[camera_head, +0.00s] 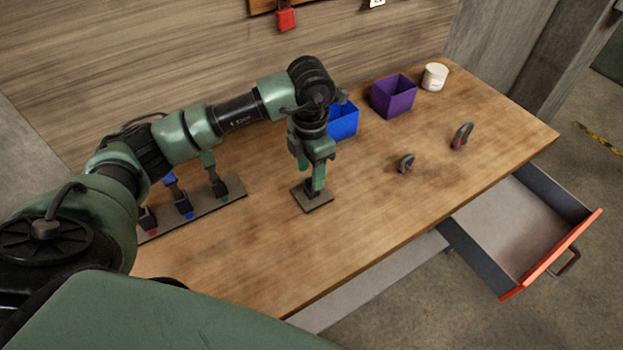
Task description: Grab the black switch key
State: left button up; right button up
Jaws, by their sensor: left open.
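My left gripper (311,172) points down over a small dark square plate (320,205) on the wooden table. Its fingers are open, with one tip close to the plate; I cannot tell whether they touch. A black switch key is not clearly visible; anything between the fingers is too small or hidden to make out. A grey strip (232,187) with several dark switch-like units, marked red, blue and green, lies to the left, partly behind my arm. My right gripper is out of view.
A blue bin (344,121), purple bin (395,97) and white jar (434,77) stand along the back. Two small dark curved objects, one nearer (406,164) and one farther (461,136), lie at right. An open drawer (535,225) juts out. The table's front middle is clear.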

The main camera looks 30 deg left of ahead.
pick_arm(q)
notch_tip(320, 180, down, 2)
jog(key=shift+d+f+p, duration=0.15)
jog(key=shift+f+p, duration=0.05)
jog(key=shift+p, duration=0.15)
jog(key=shift+f, duration=0.5)
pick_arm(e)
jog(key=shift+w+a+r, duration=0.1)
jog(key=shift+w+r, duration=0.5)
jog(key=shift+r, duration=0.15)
pick_arm(q)
jog(key=shift+c, duration=0.4)
grip_shut()
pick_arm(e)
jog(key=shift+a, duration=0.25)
pick_arm(q)
jog(key=shift+r, duration=0.1)
